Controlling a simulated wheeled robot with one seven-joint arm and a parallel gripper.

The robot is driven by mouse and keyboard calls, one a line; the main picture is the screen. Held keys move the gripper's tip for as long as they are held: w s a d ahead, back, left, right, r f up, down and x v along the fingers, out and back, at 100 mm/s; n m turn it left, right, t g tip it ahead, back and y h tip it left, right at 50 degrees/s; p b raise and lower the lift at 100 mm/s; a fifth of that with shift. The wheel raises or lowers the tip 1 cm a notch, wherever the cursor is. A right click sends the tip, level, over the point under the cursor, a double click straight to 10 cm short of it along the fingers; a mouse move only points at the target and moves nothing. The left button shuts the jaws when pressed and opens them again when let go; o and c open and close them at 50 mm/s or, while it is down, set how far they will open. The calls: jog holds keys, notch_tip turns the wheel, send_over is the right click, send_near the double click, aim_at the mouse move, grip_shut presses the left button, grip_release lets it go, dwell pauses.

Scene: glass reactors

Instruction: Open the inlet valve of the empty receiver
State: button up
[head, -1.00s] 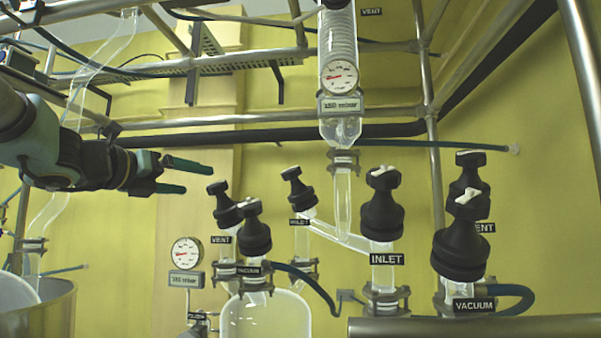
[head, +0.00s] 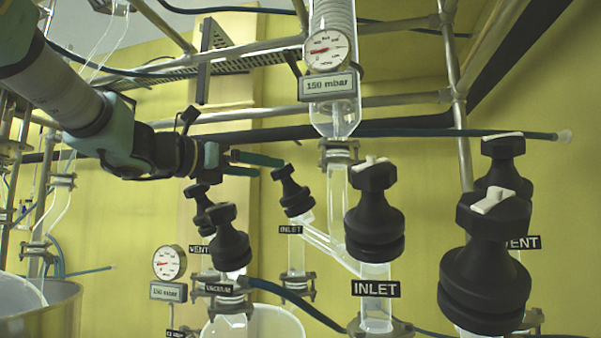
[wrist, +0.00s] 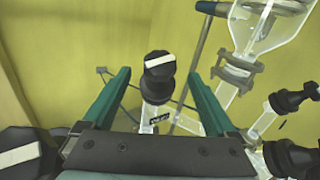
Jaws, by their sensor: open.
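The left inlet valve (head: 293,192) is a black knob on a glass neck with an INLET label (head: 290,229). The right inlet valve (head: 374,215) is a larger, nearer black knob with a white bar on top. My gripper (head: 284,167) is open and empty, its teal fingers reaching right, just behind or above the left inlet knob. In the wrist view, a black knob with a white bar (wrist: 160,75) stands between the open fingers, a little beyond them and apart from both. A rounded glass vessel (head: 255,324) shows at the bottom; its contents cannot be told.
Vacuum valve (head: 229,240) and vent valve (head: 197,198) stand left of the left inlet. A large vacuum valve (head: 487,260) stands at right. A glass column with a 150 mbar gauge (head: 327,50) hangs above. Metal rails cross behind.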

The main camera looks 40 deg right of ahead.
jog(key=d+p, duration=0.3)
jog(key=d, duration=0.6)
jog(key=shift+d+p, duration=0.3)
jog(key=shift+p, duration=0.05)
jog(key=c, duration=1.4)
jog(key=shift+f+n+b, duration=0.15)
jog(key=shift+n+b, duration=0.15)
jog(key=shift+b, duration=0.15)
